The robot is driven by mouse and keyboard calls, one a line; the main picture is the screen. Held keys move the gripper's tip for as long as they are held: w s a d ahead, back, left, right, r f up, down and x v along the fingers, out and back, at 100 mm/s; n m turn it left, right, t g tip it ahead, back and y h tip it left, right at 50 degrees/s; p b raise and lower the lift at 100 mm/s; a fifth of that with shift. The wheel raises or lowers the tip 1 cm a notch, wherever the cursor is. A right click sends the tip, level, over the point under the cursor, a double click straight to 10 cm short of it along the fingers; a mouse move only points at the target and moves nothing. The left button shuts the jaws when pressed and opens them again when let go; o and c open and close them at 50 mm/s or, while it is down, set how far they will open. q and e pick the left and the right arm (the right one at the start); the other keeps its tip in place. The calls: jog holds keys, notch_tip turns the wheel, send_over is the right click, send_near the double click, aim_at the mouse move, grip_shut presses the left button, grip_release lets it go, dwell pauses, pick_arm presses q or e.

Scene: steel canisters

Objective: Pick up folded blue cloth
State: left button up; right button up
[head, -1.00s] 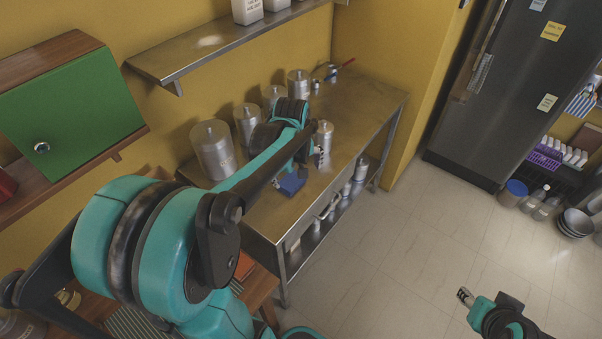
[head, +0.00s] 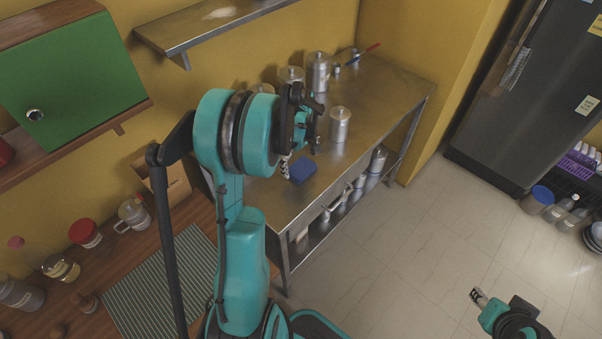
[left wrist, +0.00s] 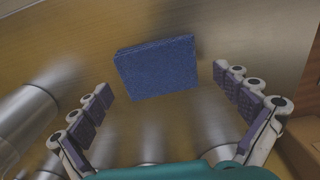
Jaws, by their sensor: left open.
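The folded blue cloth (head: 303,170) lies near the front edge of the steel table (head: 352,106). In the left wrist view the cloth (left wrist: 156,68) is a dark blue folded block ahead of the fingertips and between their lines. My left gripper (head: 300,158) is above the table close to the cloth, partly hidden by its own arm in the head view. Its fingers are spread wide and empty in the left wrist view (left wrist: 160,90). My right gripper (head: 478,297) shows at the lower right, over the floor, far from the cloth; its finger gap is too small to read.
A steel canister (head: 340,124) stands right of the cloth, and more canisters (head: 318,72) stand along the wall. A wooden counter (head: 110,235) with jars is at the left. The floor (head: 400,240) is clear.

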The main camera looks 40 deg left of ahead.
aim_at(300, 167)
pick_arm(q)
jog(key=shift+f, duration=0.55)
jog(key=shift+r, duration=0.15)
jog(key=c, duration=1.2)
jog(key=shift+r, duration=0.1)
notch_tip(300, 167, up, 4)
jog(key=shift+r+p, duration=0.15)
jog(key=shift+p, duration=1.1)
jog(key=d+r+p, duration=0.1)
jog(key=d+r, duration=0.1)
jog(key=d, duration=0.2)
jog(key=d+r+p, duration=0.1)
jog(key=d+r, duration=0.1)
jog(key=d, duration=0.1)
jog(key=d+r+p, duration=0.1)
jog(key=d+r, duration=0.1)
jog(key=d, duration=0.2)
jog(key=shift+d+r+p, duration=0.25)
jog(key=shift+d+p, duration=0.1)
